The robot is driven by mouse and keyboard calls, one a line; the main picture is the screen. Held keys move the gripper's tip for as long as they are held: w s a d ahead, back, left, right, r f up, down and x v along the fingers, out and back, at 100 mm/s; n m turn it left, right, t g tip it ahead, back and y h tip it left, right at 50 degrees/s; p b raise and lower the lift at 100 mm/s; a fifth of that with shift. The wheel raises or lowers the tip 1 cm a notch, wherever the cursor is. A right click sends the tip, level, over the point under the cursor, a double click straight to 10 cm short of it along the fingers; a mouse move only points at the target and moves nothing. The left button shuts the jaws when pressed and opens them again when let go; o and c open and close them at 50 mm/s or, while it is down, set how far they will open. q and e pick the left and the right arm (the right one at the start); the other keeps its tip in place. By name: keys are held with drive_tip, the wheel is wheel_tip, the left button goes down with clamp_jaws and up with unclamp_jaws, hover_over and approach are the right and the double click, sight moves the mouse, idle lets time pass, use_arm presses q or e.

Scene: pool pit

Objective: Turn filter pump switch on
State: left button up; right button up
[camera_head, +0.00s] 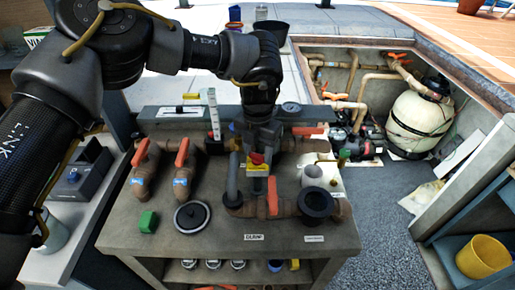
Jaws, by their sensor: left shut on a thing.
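A small red and yellow rotary switch (257,159) shows at the middle of the workbench, among the pipes. It looks like the filter pump switch, but I cannot read a label on it. My left arm comes in from the upper left, and my left gripper (257,148) points down onto this switch. The gripper is shut on it, and its fingers and wrist hide part of the switch and what lies behind. Whether the switch stands at on or off cannot be told. My right gripper is not in view.
The bench (205,240) carries orange-handled valves (182,152), a green block (148,221), a black round lid (192,217) and a dark pipe opening (316,204). A pit with a cream filter tank (420,122) lies at the right. A yellow bucket (483,257) stands at the lower right.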

sight(258, 154)
use_arm(q)
drive_tip(key=m+p, duration=0.1)
drive_tip(key=m, duration=1.1)
idle(0.6)
drive_tip(key=o, duration=1)
drive_tip(key=shift+r, duration=0.1)
drive_tip(key=shift+w+r, duration=0.1)
drive_tip(key=shift+r, duration=0.2)
wheel_tip(258, 154, up, 10)
drive_tip(key=shift+d+r+b, duration=0.1)
drive_tip(key=shift+b, duration=0.9)
